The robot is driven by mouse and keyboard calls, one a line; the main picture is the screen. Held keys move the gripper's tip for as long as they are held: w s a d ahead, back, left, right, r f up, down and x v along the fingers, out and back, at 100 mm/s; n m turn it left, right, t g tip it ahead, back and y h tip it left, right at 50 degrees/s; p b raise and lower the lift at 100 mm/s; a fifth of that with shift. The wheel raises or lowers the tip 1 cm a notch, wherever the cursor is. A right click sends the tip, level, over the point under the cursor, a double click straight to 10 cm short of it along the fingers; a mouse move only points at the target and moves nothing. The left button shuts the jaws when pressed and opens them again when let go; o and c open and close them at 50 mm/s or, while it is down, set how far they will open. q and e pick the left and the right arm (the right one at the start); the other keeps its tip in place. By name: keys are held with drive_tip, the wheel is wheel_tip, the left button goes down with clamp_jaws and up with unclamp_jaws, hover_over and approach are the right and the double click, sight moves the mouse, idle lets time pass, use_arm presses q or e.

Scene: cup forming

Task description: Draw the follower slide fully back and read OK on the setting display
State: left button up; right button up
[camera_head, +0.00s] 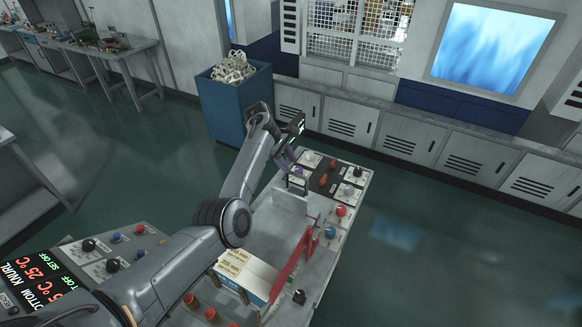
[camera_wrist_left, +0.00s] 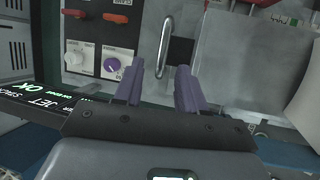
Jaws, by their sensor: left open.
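My left gripper (camera_wrist_left: 160,66) is open, with two purple fingers pointing at a machine face. A bright metal loop handle (camera_wrist_left: 165,45) stands on that face; its lower end shows between the fingertips, with gaps on both sides. I cannot tell how deep the handle sits between them. A dark display (camera_wrist_left: 40,90) at the left of the wrist view shows a green OK and white lettering that seems to begin with JET. In the head view the left gripper (camera_head: 287,163) is over the far end of the machine bench. The slide's own position cannot be made out. My right gripper is not in view.
The machine bench (camera_head: 335,255) carries knobs, buttons and a red bar (camera_head: 293,262). A purple-capped knob (camera_wrist_left: 112,65) and red levers (camera_wrist_left: 117,18) sit left of the handle. A blue bin (camera_head: 232,105) of pale parts stands behind. The floor at right is clear.

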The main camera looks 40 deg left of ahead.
use_arm(q)
drive_tip(key=v, duration=0.6)
drive_tip(key=shift+r, duration=0.35)
drive_tip(key=shift+s+a, duration=0.1)
drive_tip(key=shift+a, duration=0.05)
